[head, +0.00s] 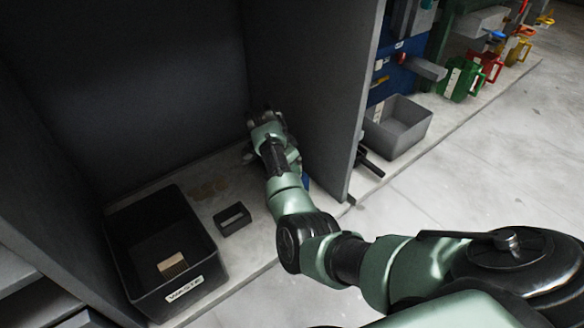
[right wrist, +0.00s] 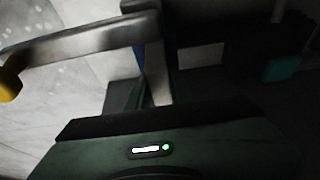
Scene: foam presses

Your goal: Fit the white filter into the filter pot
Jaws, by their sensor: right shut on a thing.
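My right gripper (head: 264,123) is inside the dark grey booth, near its back right, above the pale floor. A small blue patch (head: 305,182) shows just right of my forearm. I cannot make out the filter pot for sure. My left gripper is not in view.
A black bin labelled waste (head: 180,290) holds a tan block (head: 172,265). A small black open holder (head: 232,218) stands beside it. The booth's right wall (head: 335,100) is close to my arm. Outside are a grey bin (head: 405,125) and green (head: 460,80) and red (head: 487,65) handled containers.

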